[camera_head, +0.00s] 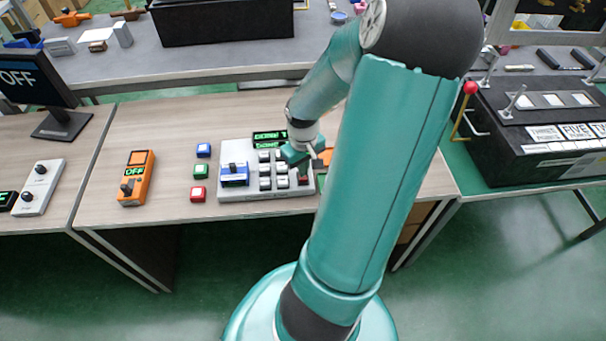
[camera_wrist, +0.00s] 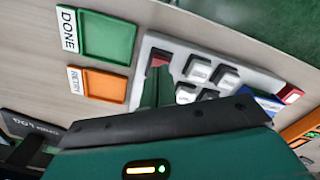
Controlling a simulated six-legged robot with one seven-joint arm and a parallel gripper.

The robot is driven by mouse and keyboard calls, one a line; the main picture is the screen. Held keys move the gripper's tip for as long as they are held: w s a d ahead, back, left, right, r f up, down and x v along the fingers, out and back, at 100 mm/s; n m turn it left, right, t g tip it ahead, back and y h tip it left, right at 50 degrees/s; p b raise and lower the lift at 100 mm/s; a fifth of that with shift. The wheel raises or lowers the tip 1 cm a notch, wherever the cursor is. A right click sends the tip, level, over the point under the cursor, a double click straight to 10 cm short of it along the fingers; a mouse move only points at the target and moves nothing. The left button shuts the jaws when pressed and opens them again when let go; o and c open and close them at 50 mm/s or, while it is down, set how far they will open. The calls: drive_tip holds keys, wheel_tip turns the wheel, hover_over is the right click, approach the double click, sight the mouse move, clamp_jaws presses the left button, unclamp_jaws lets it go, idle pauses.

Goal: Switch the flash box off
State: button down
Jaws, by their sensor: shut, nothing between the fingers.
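No label reading "flash box" can be made out. An orange box (camera_head: 136,178) on the wooden desk has a black lever and a green "OFF" display. A grey panel (camera_head: 240,190) right of it carries several white keys, a blue switch unit (camera_head: 235,175) with a dark lever, and green displays (camera_head: 269,137). My gripper (camera_head: 296,156) is shut and empty over the right part of this panel. In the wrist view, its fingers (camera_wrist: 150,88) are close to a red key (camera_wrist: 158,58); contact cannot be told. A green DONE pad (camera_wrist: 108,40) and an orange RETRY pad (camera_wrist: 103,85) lie beside the panel.
Blue, green and red buttons (camera_head: 200,171) stand between the orange box and panel. A monitor (camera_head: 40,85) reading "OFF" and a white lever box (camera_head: 40,187) stand left. A black machine (camera_head: 540,125) with a red-knobbed lever (camera_head: 468,90) is at right.

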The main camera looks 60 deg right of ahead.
drive_tip(key=shift+f, duration=0.9)
idle(0.8)
drive_tip(key=shift+r, duration=3.55)
